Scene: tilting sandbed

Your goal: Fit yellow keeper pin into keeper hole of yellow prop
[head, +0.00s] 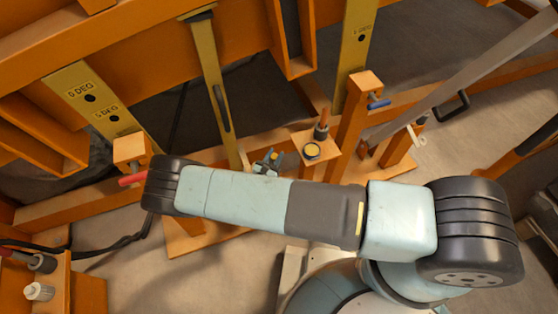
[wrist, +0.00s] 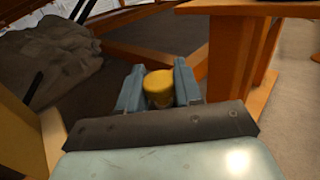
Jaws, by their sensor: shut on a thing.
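The yellow keeper pin (wrist: 158,86) stands between the two blue-grey jaws of my gripper (wrist: 158,92) in the wrist view, with its round yellow head uppermost. My gripper (head: 267,163) is shut on it; in the head view, it shows beyond my forearm, near the foot of a yellow bar. This bar, which looks like the yellow prop (head: 208,62), leans from the orange beam down to the base and has a dark slot. A yellow-orange upright fills the left edge of the wrist view. I cannot make out the keeper hole. The pin's lower end is hidden.
Right of my gripper, a small orange stand (head: 324,150) holds a yellow-topped round piece and an orange-handled tool. An orange post (head: 354,125) with a blue pin stands beyond. A red pin (head: 132,181) is at the left. Grey sand lies behind the frame.

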